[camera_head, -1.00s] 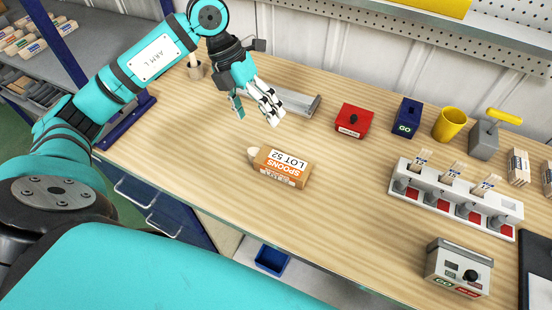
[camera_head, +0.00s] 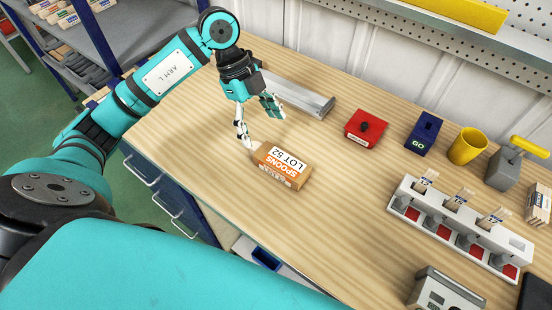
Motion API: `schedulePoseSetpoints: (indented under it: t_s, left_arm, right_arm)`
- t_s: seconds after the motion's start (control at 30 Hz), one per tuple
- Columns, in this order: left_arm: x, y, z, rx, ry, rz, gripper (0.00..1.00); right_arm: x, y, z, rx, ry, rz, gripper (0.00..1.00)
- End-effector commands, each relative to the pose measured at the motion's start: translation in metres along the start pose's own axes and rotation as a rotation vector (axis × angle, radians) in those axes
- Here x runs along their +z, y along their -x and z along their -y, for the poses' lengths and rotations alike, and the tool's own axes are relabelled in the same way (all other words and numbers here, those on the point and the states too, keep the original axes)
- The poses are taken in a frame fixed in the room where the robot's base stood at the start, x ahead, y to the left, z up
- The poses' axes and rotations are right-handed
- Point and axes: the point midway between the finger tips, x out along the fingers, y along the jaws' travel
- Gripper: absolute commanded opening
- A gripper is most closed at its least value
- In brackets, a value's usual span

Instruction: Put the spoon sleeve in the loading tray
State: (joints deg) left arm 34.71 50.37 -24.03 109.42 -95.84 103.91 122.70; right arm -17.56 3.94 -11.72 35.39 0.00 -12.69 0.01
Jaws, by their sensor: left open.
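The spoon sleeve (camera_head: 282,167) is an orange and white pack marked "SPOONS LOT 52". It lies flat on the wooden bench in the middle of the view, with a pale end showing at its left. My left gripper (camera_head: 260,124) is open and empty, its fingers spread just above and behind the left end of the sleeve. One white fingertip appears close to that end; whether it touches I cannot tell. A long grey metal channel, which looks like the loading tray (camera_head: 312,104), lies behind the gripper, its left part hidden by the hand. My right gripper is not in view.
A red box with a black knob (camera_head: 366,128), a blue GO block (camera_head: 424,133) and a yellow cup (camera_head: 467,147) stand at the back right. A white rack (camera_head: 460,228) with several tagged slots stands at right.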

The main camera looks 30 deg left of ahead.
Motion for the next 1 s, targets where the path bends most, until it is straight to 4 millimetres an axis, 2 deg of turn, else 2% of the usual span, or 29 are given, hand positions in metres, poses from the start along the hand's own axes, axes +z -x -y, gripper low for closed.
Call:
schedulePoseSetpoints:
  t_s: [0.1, 0.23, 0.47, 0.63, 0.8, 1.0]
  left_arm:
    - [-0.001, -0.025, -0.001, 0.006, -0.001, -0.002, 0.83]
    - [-0.001, -0.045, 0.000, 0.003, -0.001, -0.002, 0.83]
    - [-0.001, -0.061, 0.000, 0.002, -0.001, -0.001, 0.83]
    - [-0.002, -0.084, 0.001, 0.004, 0.000, -0.004, 0.83]
    - [0.000, -0.105, 0.002, 0.001, -0.001, -0.001, 0.83]
    - [0.001, -0.110, 0.002, -0.001, -0.002, 0.000, 0.83]
  right_arm:
    - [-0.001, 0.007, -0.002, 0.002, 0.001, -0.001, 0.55]
    - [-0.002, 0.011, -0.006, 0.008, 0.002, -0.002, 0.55]
    - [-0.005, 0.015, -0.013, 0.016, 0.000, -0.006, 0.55]
    - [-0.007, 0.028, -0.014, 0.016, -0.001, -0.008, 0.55]
    - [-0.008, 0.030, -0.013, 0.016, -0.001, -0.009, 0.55]
    - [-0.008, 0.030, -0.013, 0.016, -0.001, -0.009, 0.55]
